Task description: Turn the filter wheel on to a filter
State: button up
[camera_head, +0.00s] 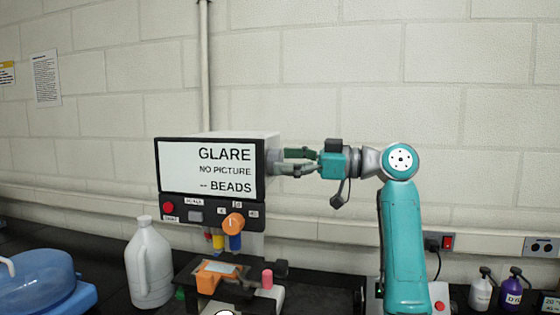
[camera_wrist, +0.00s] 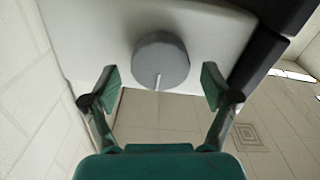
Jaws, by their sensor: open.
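A grey round knob (camera_wrist: 160,62) with a white pointer line is on the pale side wall of the instrument, and I take it as the filter wheel. In the head view the knob (camera_head: 273,161) shows only partly, at the instrument's right side. The instrument's screen (camera_head: 205,170) reads "GLARE", "NO PICTURE" and "-- BEADS". My gripper (camera_head: 285,162) is open and reaches in from the right. In the wrist view my gripper (camera_wrist: 161,88) has one green finger to each side of the knob, with gaps between. The pointer line faces down toward my gripper's palm in that view.
Below the screen are a red button (camera_head: 169,208) and an orange knob (camera_head: 233,223). A stage with an orange part (camera_head: 213,277) stands beneath. A white jug (camera_head: 148,265) is at left, and bottles (camera_head: 513,290) are at far right.

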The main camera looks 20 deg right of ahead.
jog(key=shift+x, duration=0.75)
jog(key=c, duration=1.1)
